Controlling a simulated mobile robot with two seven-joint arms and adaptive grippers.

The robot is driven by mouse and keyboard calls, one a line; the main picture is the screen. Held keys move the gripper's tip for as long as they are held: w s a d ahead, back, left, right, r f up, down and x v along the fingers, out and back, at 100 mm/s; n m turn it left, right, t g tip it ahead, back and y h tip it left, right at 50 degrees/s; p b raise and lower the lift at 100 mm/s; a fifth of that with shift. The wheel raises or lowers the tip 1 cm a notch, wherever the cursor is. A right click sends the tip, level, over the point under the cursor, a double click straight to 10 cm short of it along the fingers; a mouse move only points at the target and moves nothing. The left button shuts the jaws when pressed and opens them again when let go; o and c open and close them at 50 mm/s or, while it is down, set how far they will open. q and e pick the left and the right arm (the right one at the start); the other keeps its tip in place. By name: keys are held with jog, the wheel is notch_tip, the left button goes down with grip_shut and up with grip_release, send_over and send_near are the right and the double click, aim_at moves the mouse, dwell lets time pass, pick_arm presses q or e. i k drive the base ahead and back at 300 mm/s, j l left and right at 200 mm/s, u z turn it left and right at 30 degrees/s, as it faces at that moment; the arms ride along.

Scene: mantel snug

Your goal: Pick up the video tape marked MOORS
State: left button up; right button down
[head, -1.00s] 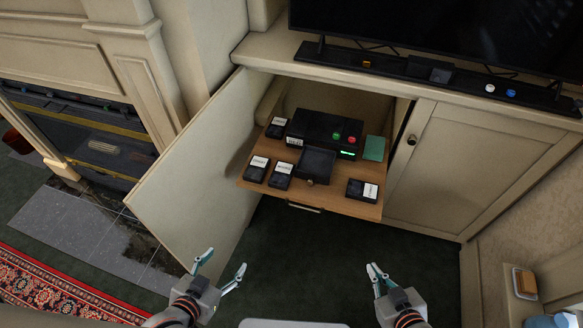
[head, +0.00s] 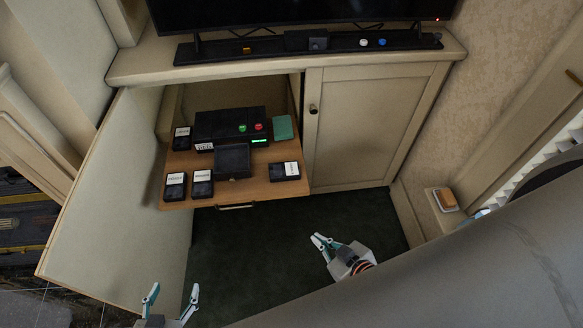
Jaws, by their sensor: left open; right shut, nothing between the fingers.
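Several black video tapes with white labels lie on a pull-out wooden shelf (head: 190,201) in the open cabinet. Two tapes, the far-left one (head: 175,187) and its neighbour (head: 202,184), lie side by side at the front left. Another tape (head: 284,172) is at the front right, and one (head: 182,138) is at the back left. The label print is too small to read, so I cannot tell which is MOORS. My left gripper (head: 174,289) is open and empty, low in front of the shelf. My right gripper (head: 320,240) is shut and empty, in front and right of the shelf.
A black player (head: 222,125) with green and red buttons, a dark box (head: 232,160) and a green case (head: 284,127) also occupy the shelf. The open cabinet door (head: 110,200) stands left. A large grey surface (head: 480,270) fills the lower right. Dark floor (head: 255,260) between is clear.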

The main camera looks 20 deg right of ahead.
aim_at(203, 180)
jog(key=k+z, duration=0.3)
jog(key=z, duration=0.15)
jog(key=k+l+z, duration=0.1)
jog(key=k+z, duration=0.15)
jog(key=z, duration=0.2)
